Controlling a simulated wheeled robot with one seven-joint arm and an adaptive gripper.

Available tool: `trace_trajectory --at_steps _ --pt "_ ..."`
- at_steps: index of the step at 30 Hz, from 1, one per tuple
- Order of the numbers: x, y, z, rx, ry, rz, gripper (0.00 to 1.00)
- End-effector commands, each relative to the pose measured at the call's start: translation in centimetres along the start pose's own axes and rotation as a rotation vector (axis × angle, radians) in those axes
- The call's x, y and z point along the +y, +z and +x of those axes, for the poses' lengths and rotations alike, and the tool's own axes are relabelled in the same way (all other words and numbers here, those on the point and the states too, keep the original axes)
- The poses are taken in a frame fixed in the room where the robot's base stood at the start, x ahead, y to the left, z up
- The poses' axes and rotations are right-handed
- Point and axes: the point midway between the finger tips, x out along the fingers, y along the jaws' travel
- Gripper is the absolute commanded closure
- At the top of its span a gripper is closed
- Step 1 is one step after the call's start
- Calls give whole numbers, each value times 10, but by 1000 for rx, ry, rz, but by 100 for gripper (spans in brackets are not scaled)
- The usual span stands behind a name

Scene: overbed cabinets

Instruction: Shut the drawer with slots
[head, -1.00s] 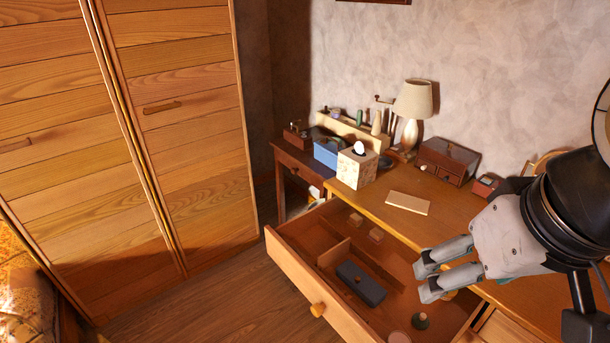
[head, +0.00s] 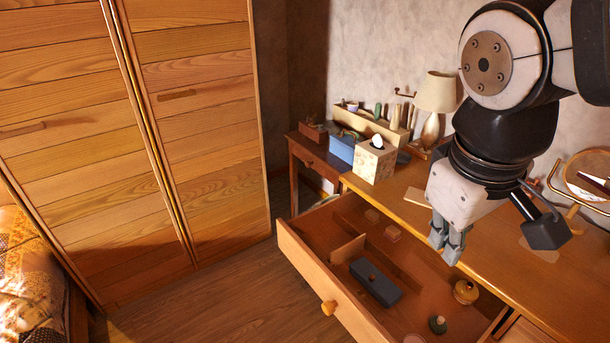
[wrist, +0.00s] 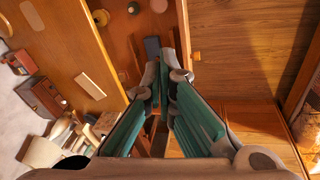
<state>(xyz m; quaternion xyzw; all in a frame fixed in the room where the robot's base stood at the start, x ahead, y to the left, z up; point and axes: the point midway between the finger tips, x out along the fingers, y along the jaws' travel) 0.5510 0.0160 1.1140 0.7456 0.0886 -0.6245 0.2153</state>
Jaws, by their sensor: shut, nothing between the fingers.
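The drawer with slots (head: 306,257) is pulled out from the wooden desk. A round wooden knob (head: 328,307) is on its front, and low dividers split its inside. It holds a dark blue box (head: 376,283), small wooden blocks (head: 392,233), a brass-coloured round pot (head: 466,291) and a small green-topped item (head: 438,324). My gripper (head: 444,256) is shut and empty, pointing down above the rear of the drawer near the desktop edge. In the wrist view my gripper (wrist: 163,100) shows its fingers close together, with the dark blue box (wrist: 153,47) beyond them.
The desktop (head: 512,262) carries a tissue box (head: 374,160), a lamp (head: 437,92) and a round mirror (head: 590,175). A side table (head: 305,155) stands behind left. A tall wooden wardrobe (head: 205,130) is at left. The floor (head: 235,300) before the drawer is clear.

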Motion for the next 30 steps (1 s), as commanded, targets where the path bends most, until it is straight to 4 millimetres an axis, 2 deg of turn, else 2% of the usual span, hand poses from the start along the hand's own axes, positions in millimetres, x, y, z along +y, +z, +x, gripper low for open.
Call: trace_trajectory --at_steps 1,8,14,21,27,30 --pt "-4 -19 18 -35 14 -92 100" --pt "-27 -92 74 -162 96 -492 100" --pt "-70 -152 132 -258 174 -842 100" --pt "-148 -211 213 -360 277 -1257 100" --pt "-219 -238 280 -431 366 -1561 100" --pt "-245 -243 303 -454 399 -1661 100"
